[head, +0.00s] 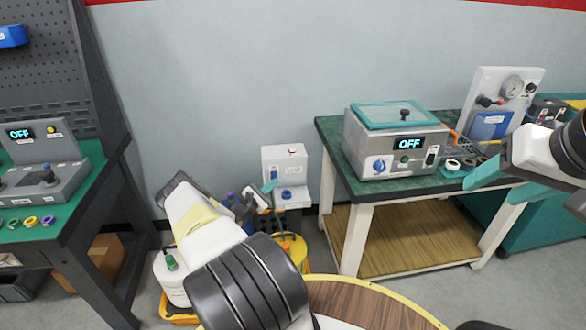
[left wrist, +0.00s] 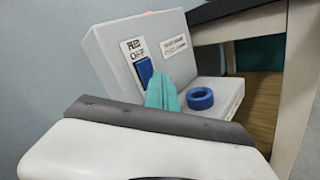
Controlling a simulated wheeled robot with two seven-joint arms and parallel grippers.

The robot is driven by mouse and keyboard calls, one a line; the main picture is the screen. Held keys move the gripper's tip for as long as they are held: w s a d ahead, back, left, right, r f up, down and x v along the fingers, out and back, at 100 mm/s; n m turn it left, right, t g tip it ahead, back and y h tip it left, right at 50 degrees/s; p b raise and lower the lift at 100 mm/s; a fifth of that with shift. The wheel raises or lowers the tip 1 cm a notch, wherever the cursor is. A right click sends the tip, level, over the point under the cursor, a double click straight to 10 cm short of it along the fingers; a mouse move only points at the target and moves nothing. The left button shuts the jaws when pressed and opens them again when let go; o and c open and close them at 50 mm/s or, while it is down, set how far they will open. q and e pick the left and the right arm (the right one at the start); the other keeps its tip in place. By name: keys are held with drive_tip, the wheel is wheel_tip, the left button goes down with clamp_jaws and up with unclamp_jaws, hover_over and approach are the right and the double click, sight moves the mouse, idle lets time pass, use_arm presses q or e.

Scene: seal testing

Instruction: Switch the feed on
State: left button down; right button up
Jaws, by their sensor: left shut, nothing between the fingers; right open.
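The feed box (head: 283,158) is white and stands by the wall, left of the right-hand table. In the left wrist view its tilted panel (left wrist: 112,62) carries a label reading FEED and OFF above a blue rocker switch (left wrist: 145,70). My left gripper (head: 270,187) is shut and empty in front of the box. Its teal fingertips (left wrist: 162,92) overlap the lower right of the switch in the left wrist view; I cannot tell whether they touch it. My right gripper (head: 518,197) is open at the right, in front of the right-hand table.
The right-hand table (head: 348,207) bears a teal-lidded machine (head: 385,150) showing OFF. The left bench (head: 80,195) holds a console (head: 45,178), also showing OFF. A round wooden top (head: 365,305) is in front.

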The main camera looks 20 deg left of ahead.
use_arm(q)
drive_tip(key=shift+s, duration=0.1)
drive_tip(key=shift+s+d, duration=0.4)
drive_tip(key=shift+s, duration=0.1)
drive_tip(key=shift+s+d+r, duration=0.15)
drive_tip(key=shift+s+d, duration=0.3)
drive_tip(key=shift+s, duration=0.25)
drive_tip(key=shift+s+d+r, duration=0.1)
drive_tip(key=shift+s+d, duration=0.3)
drive_tip(key=shift+s, duration=0.3)
drive_tip(key=shift+s+d+r, duration=0.15)
drive_tip(key=shift+s+d, duration=0.3)
drive_tip(key=shift+s, duration=0.25)
